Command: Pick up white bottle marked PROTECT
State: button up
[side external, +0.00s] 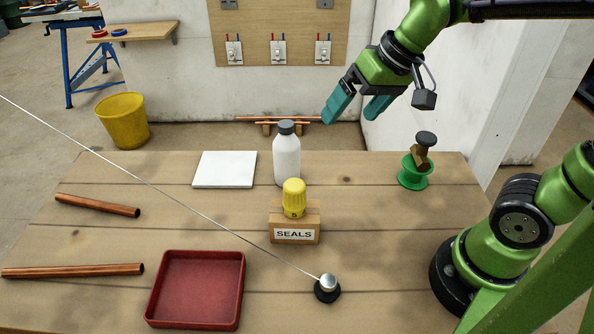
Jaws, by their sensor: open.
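A white bottle (287,160) with a dark grey cap stands upright on the wooden table, behind the seals box. No PROTECT marking can be read on the side that shows. My gripper (354,112) has teal fingers and is open and empty. It hangs in the air up and to the right of the bottle, apart from it. The bottle's lower right edge is close behind the yellow cap in the picture.
A cardboard SEALS box (296,222) with a yellow capped piece (294,198) on it stands in front of the bottle. A white tile (224,169) lies left. A green spool (415,172) stands right.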

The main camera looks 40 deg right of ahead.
aim_at(286, 123)
jog(key=shift+w+a+r+n+g+h, duration=0.85)
jog(key=shift+w+r+g, duration=0.7)
jog(key=shift+w, duration=5.45)
jog(key=shift+m, duration=0.25)
jog(key=f, duration=0.3)
jog(key=w+f, duration=0.1)
jog(key=f, duration=0.6)
jog(key=shift+w+d+f, duration=0.25)
jog(key=shift+w+f, duration=0.05)
jog(key=shift+f, duration=0.1)
jog(key=shift+w+d+f, duration=0.1)
jog(key=shift+w+f, duration=0.15)
jog(key=shift+f, duration=0.65)
jog(key=shift+w+d+f, duration=0.1)
jog(key=shift+w+f, duration=0.1)
jog(key=shift+f, duration=0.75)
jog(key=shift+w+f, duration=0.25)
jog(key=shift+f, duration=0.65)
jog(key=shift+r, duration=0.1)
grip_shut()
